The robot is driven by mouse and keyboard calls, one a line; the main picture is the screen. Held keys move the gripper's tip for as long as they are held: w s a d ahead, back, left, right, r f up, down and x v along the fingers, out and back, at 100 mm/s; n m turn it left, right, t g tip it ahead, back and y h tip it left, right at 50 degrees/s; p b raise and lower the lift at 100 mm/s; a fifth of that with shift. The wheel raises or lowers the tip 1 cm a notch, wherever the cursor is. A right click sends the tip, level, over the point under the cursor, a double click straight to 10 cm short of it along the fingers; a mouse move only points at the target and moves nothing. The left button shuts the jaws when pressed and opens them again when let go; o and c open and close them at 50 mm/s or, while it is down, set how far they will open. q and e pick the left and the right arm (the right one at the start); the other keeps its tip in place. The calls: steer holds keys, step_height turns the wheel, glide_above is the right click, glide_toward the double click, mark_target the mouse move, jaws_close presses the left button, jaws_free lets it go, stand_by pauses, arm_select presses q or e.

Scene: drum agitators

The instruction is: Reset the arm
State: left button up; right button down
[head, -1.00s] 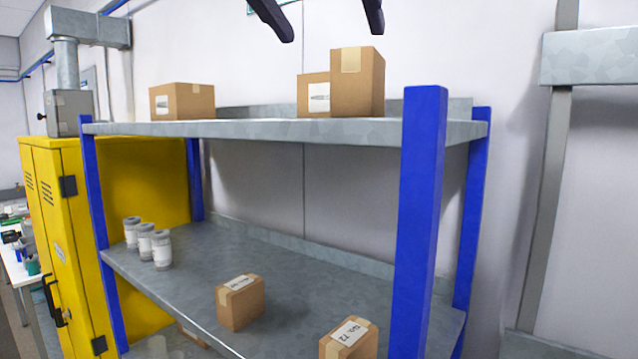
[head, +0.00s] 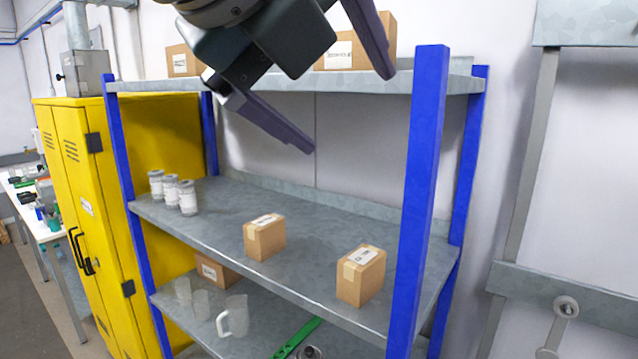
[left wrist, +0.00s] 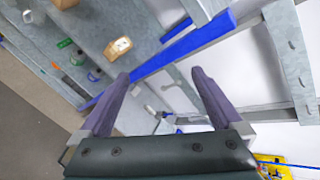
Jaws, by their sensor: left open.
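My left gripper (head: 350,112) hangs in from the top of the head view, in front of the upper part of the blue-and-grey shelf rack (head: 428,190). Its two dark fingers are spread wide with nothing between them. In the left wrist view the open fingers (left wrist: 160,95) also show empty, with a blue rack post (left wrist: 185,48) beyond them. Part of the top shelf and its boxes is hidden behind the gripper. My right gripper is in neither view.
Two cardboard boxes (head: 264,237) (head: 361,275) and several white-labelled cans (head: 188,198) stand on the middle shelf. Glass beakers and a jug (head: 235,316) stand on the lower shelf. A yellow cabinet (head: 160,140) is at left.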

arm_select(q)
steer(key=s+a+f+n+g+y, duration=0.2)
steer(key=s+a+f+n, duration=0.55)
steer(key=f+n, duration=0.35)
steer(key=s+a+f+n+g+y, duration=0.1)
steer(key=s+a+f+n+g, duration=0.1)
steer(key=s+a+f+n, duration=0.75)
steer(key=s+a+f+n+g+y, duration=0.2)
steer(key=s+f+n, duration=0.4)
steer(key=s+n, duration=0.2)
steer(key=shift+s+a+f+n+g+y, duration=0.15)
steer(key=shift+a+f+n+g+y, duration=0.05)
steer(key=shift+a+n+g+y, duration=0.2)
